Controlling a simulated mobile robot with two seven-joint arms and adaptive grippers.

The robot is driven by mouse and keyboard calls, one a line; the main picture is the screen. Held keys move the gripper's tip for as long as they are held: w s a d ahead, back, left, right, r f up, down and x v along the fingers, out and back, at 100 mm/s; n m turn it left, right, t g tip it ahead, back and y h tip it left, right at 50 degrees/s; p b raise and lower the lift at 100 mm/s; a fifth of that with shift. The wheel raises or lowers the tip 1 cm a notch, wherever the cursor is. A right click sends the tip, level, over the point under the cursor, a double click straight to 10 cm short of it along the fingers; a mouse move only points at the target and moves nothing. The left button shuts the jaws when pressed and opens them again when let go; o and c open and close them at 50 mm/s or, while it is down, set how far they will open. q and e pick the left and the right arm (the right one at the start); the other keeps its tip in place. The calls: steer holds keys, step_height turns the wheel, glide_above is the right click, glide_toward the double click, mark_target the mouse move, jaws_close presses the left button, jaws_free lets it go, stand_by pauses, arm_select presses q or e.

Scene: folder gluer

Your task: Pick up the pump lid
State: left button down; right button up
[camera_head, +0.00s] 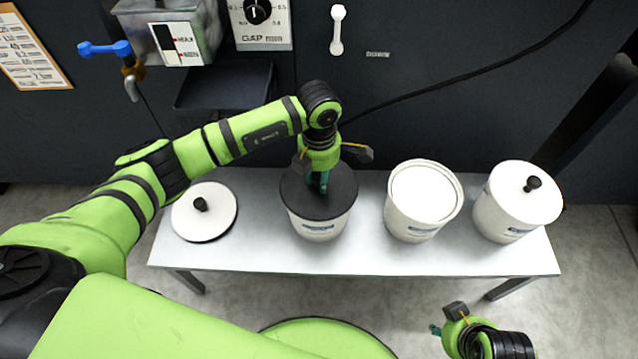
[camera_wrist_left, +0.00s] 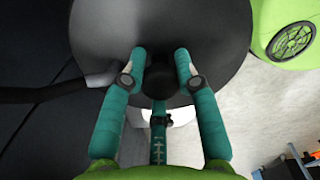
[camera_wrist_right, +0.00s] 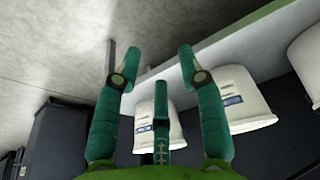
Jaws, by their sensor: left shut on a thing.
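A dark round lid (camera_head: 338,190), which I take to be the pump lid, covers the top of a white pot (camera_head: 318,229) on the table. Whether it rests on the rim or sits slightly above it, I cannot tell. My left gripper (camera_head: 321,184) comes down over its middle. In the left wrist view the fingers (camera_wrist_left: 160,68) are shut on the knob (camera_wrist_left: 158,82) of the dark lid (camera_wrist_left: 110,30). My right gripper (camera_head: 440,326) is in front of the table at the lower right, open and empty; its spread fingers show in the right wrist view (camera_wrist_right: 161,55).
The pale table (camera_head: 365,258) also holds a white lid with black knob (camera_head: 218,212) at left, a white-topped pot (camera_head: 411,228) and a pot with a knobbed white lid (camera_head: 492,222) at right. A dark machine with a blue-handled tap (camera_head: 105,48) stands behind.

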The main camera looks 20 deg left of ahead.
arm_select(q)
steer(key=shift+r, duration=0.2)
step_height(320, 180, up, 10)
steer(key=shift+f+p, duration=0.15)
steer(key=shift+p, duration=0.95)
step_height(320, 180, up, 5)
steer(key=p, duration=0.3)
steer(key=shift+r, duration=0.2)
arm_select(e)
steer(key=shift+w+a+f, duration=0.1)
steer(key=shift+w+f, duration=0.1)
steer(key=shift+f, duration=0.5)
arm_select(q)
steer(key=shift+d+p, duration=0.1)
steer(key=shift+p, duration=0.25)
arm_select(e)
steer(key=shift+f, duration=0.1)
